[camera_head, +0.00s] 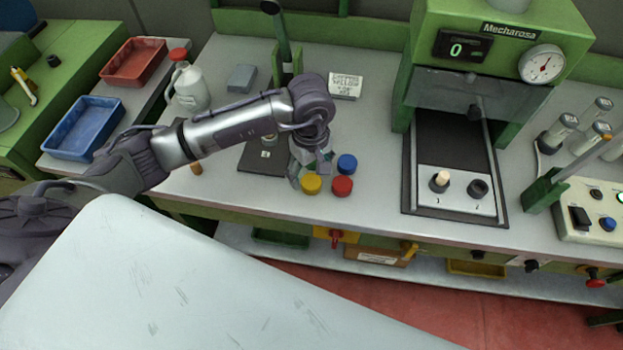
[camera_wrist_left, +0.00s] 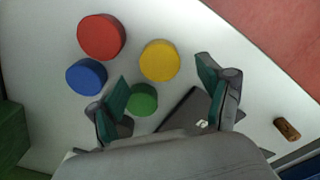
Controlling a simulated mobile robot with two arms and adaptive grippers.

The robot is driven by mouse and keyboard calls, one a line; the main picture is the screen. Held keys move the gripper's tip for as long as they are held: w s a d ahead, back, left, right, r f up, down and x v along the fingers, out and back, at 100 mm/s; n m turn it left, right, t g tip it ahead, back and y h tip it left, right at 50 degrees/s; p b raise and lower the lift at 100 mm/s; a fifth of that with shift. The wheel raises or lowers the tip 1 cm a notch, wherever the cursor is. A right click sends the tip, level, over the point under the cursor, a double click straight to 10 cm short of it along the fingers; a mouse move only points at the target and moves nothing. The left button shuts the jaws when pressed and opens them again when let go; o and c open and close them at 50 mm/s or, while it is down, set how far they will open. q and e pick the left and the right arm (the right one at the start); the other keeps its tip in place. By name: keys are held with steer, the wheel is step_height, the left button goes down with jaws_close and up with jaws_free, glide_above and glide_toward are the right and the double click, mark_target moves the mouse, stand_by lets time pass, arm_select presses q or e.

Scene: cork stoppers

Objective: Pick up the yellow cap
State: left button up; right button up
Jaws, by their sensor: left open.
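The yellow cap (camera_head: 311,183) lies on the grey bench top, and it also shows in the left wrist view (camera_wrist_left: 160,61). A red cap (camera_head: 342,186) and a blue cap (camera_head: 347,164) lie beside it. A green cap (camera_wrist_left: 142,99) shows in the left wrist view, closer to the gripper. My left gripper (camera_head: 309,175) is open and empty just above the caps. In the left wrist view its fingers (camera_wrist_left: 165,88) are spread, with the yellow cap ahead of the gap between them. My right gripper is not in view.
A dark plate (camera_head: 258,161) lies beside the caps, with a cork (camera_wrist_left: 287,129) past it. The green Mecharosa machine (camera_head: 490,50) stands to the right. A white bottle (camera_head: 190,88), red tray (camera_head: 134,62) and blue tray (camera_head: 84,128) are at the left. The bench front edge is close.

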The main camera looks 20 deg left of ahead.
mark_target(311, 180)
arm_select(q)
steer(key=shift+f, duration=1.55)
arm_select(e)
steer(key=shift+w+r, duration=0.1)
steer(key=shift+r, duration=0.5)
arm_select(q)
steer(key=shift+c, duration=0.4)
steer(key=c, duration=0.8)
steer(key=shift+r, duration=0.1)
